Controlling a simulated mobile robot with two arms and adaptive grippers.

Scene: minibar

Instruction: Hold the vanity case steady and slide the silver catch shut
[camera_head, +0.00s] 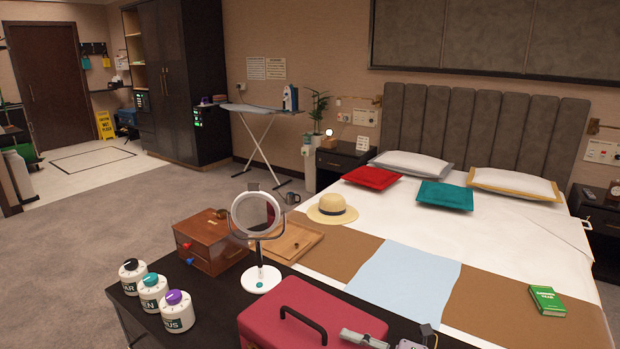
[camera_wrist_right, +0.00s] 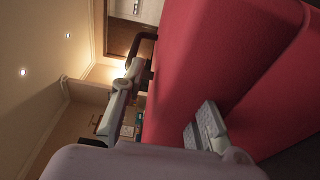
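The vanity case (camera_head: 268,318) is a red box with a black handle (camera_head: 303,318) on top. It stands at the front edge of the dark table in the head view, partly cut off. In the right wrist view the red case (camera_wrist_right: 225,55) fills the right side, close to the fingers. My right gripper (camera_wrist_right: 166,92) has its two fingers apart, one near the dark handle and one in front of the red surface. Its grey parts show at the case's right end in the head view (camera_head: 385,341). I cannot make out the silver catch. My left gripper is not in view.
A round mirror (camera_head: 262,278), a brown wooden box (camera_head: 205,247), a wooden board (camera_head: 290,243) and three white knobbed jars (camera_head: 177,312) crowd the dark table (camera_head: 222,333). The bed (camera_head: 490,245), with a straw hat (camera_head: 331,209) and green book (camera_head: 546,300), lies beyond.

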